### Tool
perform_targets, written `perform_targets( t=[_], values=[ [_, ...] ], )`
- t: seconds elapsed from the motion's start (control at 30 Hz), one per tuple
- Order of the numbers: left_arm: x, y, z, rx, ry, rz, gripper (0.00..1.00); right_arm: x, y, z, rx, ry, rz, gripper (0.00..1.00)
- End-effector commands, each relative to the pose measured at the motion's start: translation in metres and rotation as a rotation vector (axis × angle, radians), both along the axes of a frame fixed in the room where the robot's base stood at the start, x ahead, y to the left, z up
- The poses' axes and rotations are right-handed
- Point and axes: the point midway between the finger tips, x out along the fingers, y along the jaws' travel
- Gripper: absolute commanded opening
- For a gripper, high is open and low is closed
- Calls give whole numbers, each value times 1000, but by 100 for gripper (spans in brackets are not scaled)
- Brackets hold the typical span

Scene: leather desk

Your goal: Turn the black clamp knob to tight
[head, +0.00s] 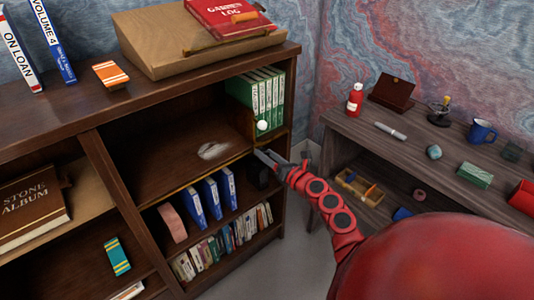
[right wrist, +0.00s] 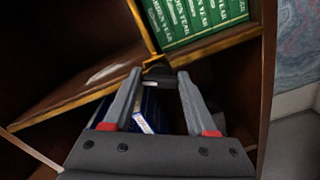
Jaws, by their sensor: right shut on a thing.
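The black clamp knob (right wrist: 158,73) shows in the right wrist view, between the tips of my right gripper (right wrist: 157,78), just below the yellow-edged front of a shelf. My right gripper is shut on the knob, with one finger on each side of it. In the head view my right gripper (head: 265,157) reaches to the shelf's front edge near the bookcase's right end. The knob is too small and too covered by the gripper to make out there. Whether the clamp is tight or loose cannot be told. My left gripper is not in view.
Green binders (head: 265,95) stand on the shelf above the gripper, with a white ball (head: 262,125) in front. Blue binders (head: 212,197) stand on the shelf below. A side desk (head: 345,140) with small objects stands to the right. The bookcase's side panel (right wrist: 268,90) is close to the right.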

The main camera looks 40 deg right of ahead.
Motion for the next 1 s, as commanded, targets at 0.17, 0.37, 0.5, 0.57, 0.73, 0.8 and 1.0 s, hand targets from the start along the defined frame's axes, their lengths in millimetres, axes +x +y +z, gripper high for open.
perform_targets(
  t=[0.17, 0.37, 0.5, 0.57, 0.73, 0.8, 1.0],
  values=[
    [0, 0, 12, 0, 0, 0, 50, 1, 1, 2, 169, 14, 3, 2],
    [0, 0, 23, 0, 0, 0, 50, 0, 0, 2, 359, 30, 1, 2],
    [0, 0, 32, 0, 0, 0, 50, 0, 0, 2, 491, 39, 0, 2],
    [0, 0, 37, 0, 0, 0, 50, 0, -1, 2, 548, 43, -1, 2],
    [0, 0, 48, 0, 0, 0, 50, 0, -1, 1, 699, 56, -1, 2],
    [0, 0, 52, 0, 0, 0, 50, 0, -1, 1, 755, 59, 1, 2],
    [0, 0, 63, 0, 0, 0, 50, 0, -2, -1, 886, 70, -1, 2]
  ],
)
